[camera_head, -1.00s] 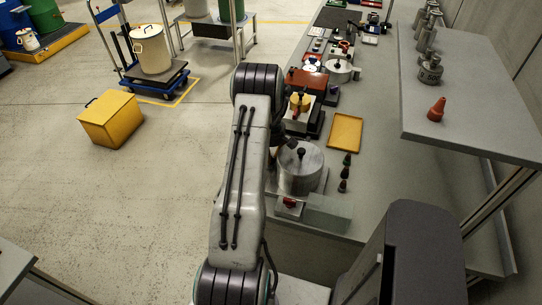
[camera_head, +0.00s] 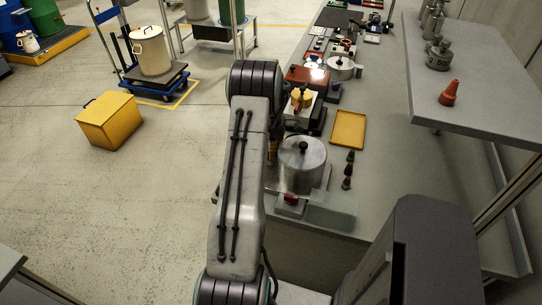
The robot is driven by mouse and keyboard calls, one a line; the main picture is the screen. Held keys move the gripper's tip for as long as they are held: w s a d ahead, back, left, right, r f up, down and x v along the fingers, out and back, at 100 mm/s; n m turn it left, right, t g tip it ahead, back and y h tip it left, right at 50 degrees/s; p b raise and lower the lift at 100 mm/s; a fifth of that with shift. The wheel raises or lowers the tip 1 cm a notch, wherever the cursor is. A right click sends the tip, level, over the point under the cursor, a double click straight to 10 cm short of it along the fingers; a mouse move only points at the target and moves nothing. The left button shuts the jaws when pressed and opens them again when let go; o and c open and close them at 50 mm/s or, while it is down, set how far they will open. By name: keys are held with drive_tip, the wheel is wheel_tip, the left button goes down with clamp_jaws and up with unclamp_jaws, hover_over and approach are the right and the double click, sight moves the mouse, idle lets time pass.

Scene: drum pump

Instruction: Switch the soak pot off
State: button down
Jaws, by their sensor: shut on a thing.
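The soak pot (camera_head: 301,168) looks like the silver lidded pot with a black knob at the near end of the bench. It stands upright on a pale base (camera_head: 289,208). A small red part, perhaps its switch (camera_head: 291,198), shows low at the front of the base; its setting is too small to tell. My arm rises just left of the pot and bends over at the top. My gripper is hidden behind the arm, so its fingers and anything in them do not show.
A clear panel (camera_head: 333,213) stands by the pot's base. A raised shelf (camera_head: 475,105) overhangs the right. Open floor lies left, with a yellow box (camera_head: 110,121).

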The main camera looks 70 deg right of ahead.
drive_tip(key=shift+a+n+b, duration=0.1)
drive_tip(key=shift+n+b, duration=0.55)
drive_tip(key=shift+n, duration=1.05)
drive_tip(key=c, duration=1.1)
unclamp_jaws()
drive_tip(key=shift+r, duration=0.1)
wheel_tip(320, 180, up, 12)
drive_tip(key=shift+f, duration=0.1)
